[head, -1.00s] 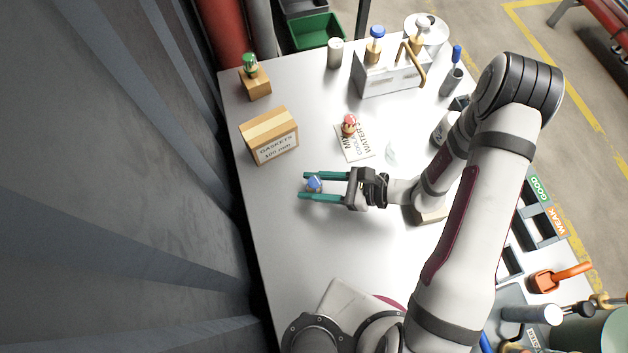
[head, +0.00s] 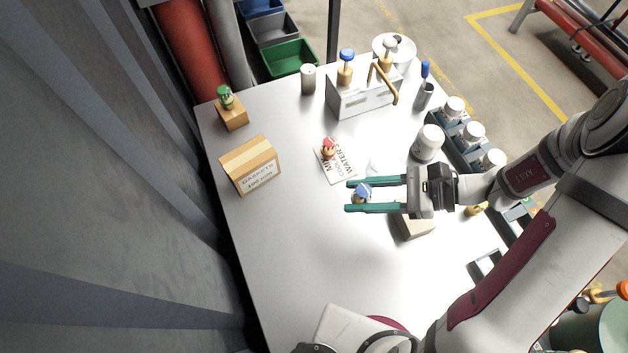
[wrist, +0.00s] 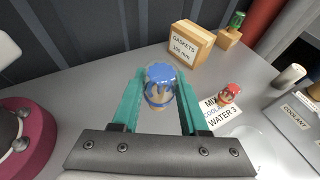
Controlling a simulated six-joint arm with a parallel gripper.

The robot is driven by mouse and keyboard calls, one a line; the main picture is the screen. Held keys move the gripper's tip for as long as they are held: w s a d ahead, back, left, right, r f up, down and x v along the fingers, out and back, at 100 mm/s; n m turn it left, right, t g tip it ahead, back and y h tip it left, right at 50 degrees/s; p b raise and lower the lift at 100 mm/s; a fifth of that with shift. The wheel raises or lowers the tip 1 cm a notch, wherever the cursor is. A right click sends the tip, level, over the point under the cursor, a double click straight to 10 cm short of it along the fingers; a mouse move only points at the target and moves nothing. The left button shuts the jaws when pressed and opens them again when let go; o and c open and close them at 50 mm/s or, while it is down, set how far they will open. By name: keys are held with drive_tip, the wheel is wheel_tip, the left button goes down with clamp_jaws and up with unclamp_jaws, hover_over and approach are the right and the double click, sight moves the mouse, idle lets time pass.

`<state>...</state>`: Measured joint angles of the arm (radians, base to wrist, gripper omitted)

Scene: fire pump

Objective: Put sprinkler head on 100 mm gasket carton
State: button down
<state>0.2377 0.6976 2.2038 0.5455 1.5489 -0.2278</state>
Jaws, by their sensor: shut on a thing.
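My gripper (head: 347,196) is shut on a small blue-topped, brass-coloured piece (head: 362,193), which looks like the sprinkler head. It sits between the long teal fingers, and the wrist view shows its blue top and brass body (wrist: 160,88) upright between them. The gasket carton (head: 250,163), a brown box with a white label reading GASKETS 100 mm, stands on the table to the left of my gripper. It also shows beyond the fingers in the wrist view (wrist: 188,45). Its top is bare. The held piece is apart from the carton; its height above the table is unclear.
A green-topped piece (head: 225,97) is on a wooden block (head: 234,118) behind the carton. A grey caddy (head: 350,98) stands at the back. Table in front of the carton is clear.

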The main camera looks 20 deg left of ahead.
drive_tip(key=w+a+r, duration=0.3)
drive_tip(key=a+r, duration=0.1)
drive_tip(key=a, duration=0.4)
drive_tip(key=w+a+r, duration=0.4)
drive_tip(key=a+r, duration=0.1)
drive_tip(key=a, duration=0.2)
hover_over(247, 156)
drive_tip(key=shift+n+g, duration=0.3)
drive_tip(key=shift+n, duration=0.1)
wheel_tip(247, 156, down, 6)
drive_tip(key=shift+d+f, duration=0.15)
drive_tip(key=shift+f, duration=0.05)
drive_tip(key=f, duration=0.4)
drive_tip(key=shift+a, duration=0.2)
drive_tip(key=shift+f, duration=0.15)
drive_tip(key=shift+f, duration=0.1)
drive_tip(key=shift+c, duration=2.1)
unclamp_jaws()
